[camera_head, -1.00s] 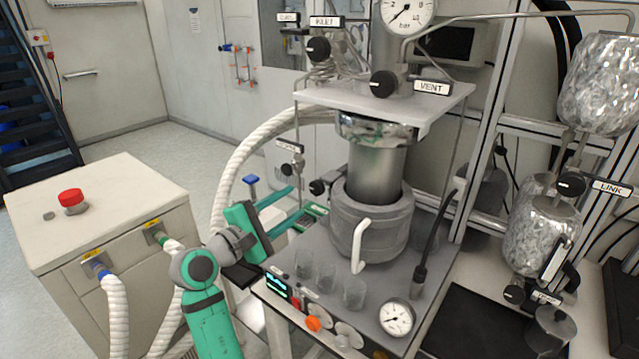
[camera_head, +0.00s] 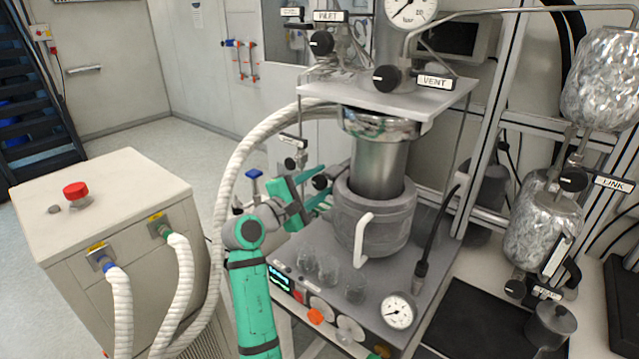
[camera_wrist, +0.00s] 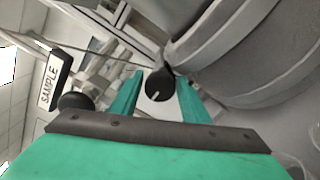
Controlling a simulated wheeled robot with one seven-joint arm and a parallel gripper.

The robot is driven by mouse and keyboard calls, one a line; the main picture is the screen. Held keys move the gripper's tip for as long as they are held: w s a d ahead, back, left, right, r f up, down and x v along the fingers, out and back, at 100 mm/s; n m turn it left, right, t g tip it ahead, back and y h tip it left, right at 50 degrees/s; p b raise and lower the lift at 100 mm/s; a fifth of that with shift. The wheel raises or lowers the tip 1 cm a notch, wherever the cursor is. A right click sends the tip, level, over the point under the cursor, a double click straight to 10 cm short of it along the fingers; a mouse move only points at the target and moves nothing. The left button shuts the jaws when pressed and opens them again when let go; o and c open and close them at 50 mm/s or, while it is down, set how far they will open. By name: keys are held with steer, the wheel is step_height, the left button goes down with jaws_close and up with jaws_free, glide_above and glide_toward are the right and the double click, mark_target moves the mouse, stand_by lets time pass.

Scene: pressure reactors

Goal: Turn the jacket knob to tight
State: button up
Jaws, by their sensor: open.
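A black round knob (camera_wrist: 158,86) with a white pointer line sits beside the grey reactor jacket (camera_wrist: 255,50) in the wrist view. No label shows on it there, and the pointer slants toward the lower left. My gripper (camera_wrist: 159,79) is open, with one teal finger on each side of the knob; I cannot tell whether they touch it. In the head view my gripper (camera_head: 320,190) is at the left side of the jacket (camera_head: 373,215). The knob (camera_head: 320,182) is partly hidden there by the fingers.
Another black knob (camera_wrist: 75,101) with a SAMPLE label (camera_wrist: 51,84) is to the left in the wrist view. A white hose (camera_head: 232,180) arches behind my arm.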

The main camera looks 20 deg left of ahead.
steer(key=c, duration=0.8)
steer(key=m, duration=0.4)
steer(key=shift+m, duration=0.3)
steer(key=shift+f+m, duration=0.1)
steer(key=shift+m, duration=1.9)
steer(key=o, duration=0.8)
